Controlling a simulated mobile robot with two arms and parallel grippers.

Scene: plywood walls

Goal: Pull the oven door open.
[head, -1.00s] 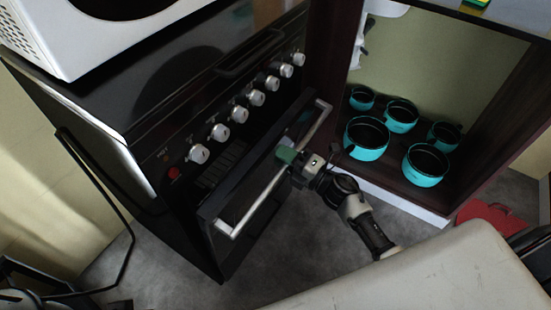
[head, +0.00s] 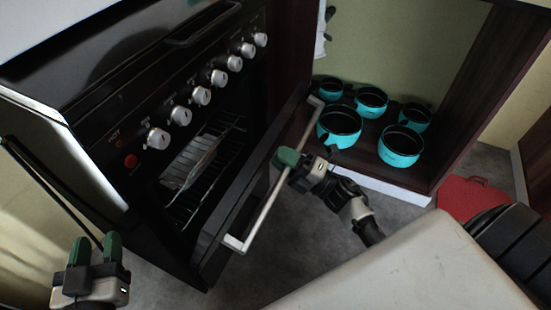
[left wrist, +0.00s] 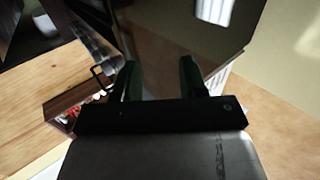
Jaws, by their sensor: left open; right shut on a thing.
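The black oven (head: 110,80) stands at the left in the head view, with a row of silver knobs. Its door (head: 222,232) is partly open, tilted out from the top. Oven racks and a tray (head: 190,160) show in the gap. My right gripper (head: 288,160) is shut on the silver door handle (head: 262,207), around its middle to upper part. My left gripper (head: 95,250) is open and empty at the lower left, apart from the oven's side. Its two fingers also show in the left wrist view (left wrist: 160,80).
An open cabinet right of the oven holds several teal pots (head: 340,122). A red item (head: 470,197) lies on the grey floor at the right. Floor in front of the door is visible and clear.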

